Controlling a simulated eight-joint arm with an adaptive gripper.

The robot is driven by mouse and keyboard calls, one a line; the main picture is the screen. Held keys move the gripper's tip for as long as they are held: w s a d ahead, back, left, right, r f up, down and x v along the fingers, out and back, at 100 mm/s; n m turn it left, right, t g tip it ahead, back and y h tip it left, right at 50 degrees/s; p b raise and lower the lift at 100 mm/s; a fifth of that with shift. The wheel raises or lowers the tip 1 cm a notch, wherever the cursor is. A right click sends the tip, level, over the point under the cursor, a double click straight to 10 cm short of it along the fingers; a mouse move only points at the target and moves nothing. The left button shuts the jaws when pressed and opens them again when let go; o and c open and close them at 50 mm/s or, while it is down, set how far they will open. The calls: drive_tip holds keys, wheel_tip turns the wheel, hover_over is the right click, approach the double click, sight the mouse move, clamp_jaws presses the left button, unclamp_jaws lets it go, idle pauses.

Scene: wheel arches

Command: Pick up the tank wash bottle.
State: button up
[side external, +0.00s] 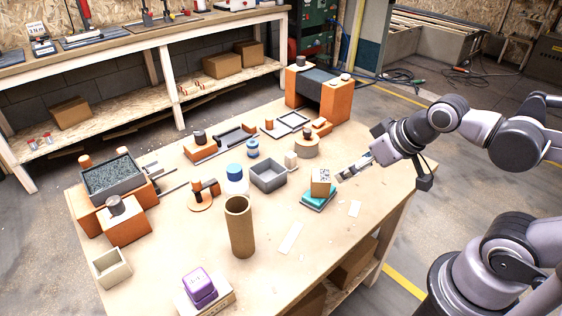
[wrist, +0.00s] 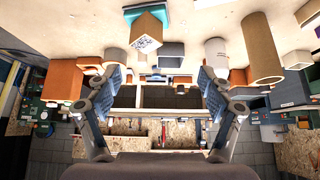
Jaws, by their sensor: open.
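A white bottle with a blue cap (side external: 236,180), which I take to be the tank wash bottle, stands upright mid-table behind a tall brown tube (side external: 240,225). The tube hides its lower part in the side view. In the wrist view, which looks upside down, the white bottle (wrist: 215,52) is right of centre beside the tube (wrist: 262,55). My gripper (side external: 345,173) is over the table's right side, clear of the bottle. Its two fingers (wrist: 162,85) are spread with nothing between them.
A printed cardboard cube (side external: 320,181) on a teal box (side external: 317,200) sits just below-left of my gripper. An open grey box (side external: 268,174) is right of the bottle. A purple object (side external: 199,285) is at the front. Orange blocks and a grey arch (side external: 318,88) are at the back.

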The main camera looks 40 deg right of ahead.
drive_tip(key=w+a+r+m+g, duration=0.2)
drive_tip(key=w+a+r+m, duration=0.15)
drive_tip(key=w, duration=0.25)
drive_tip(key=m+g, duration=0.5)
drive_tip(key=m, duration=0.9)
hover_over(236, 188)
drive_tip(key=w+d, duration=0.2)
wheel_tip(236, 188, down, 3)
drive_tip(key=shift+a+f, duration=0.15)
drive_tip(key=shift+f, duration=0.05)
drive_tip(key=shift+w+a+f, duration=0.15)
drive_tip(key=shift+a+f, duration=0.25)
drive_tip(key=shift+f, duration=0.1)
drive_tip(key=f, duration=1)
drive_tip(key=shift+s+f, duration=0.2)
drive_tip(key=shift+f, duration=0.1)
drive_tip(key=c, duration=1.5)
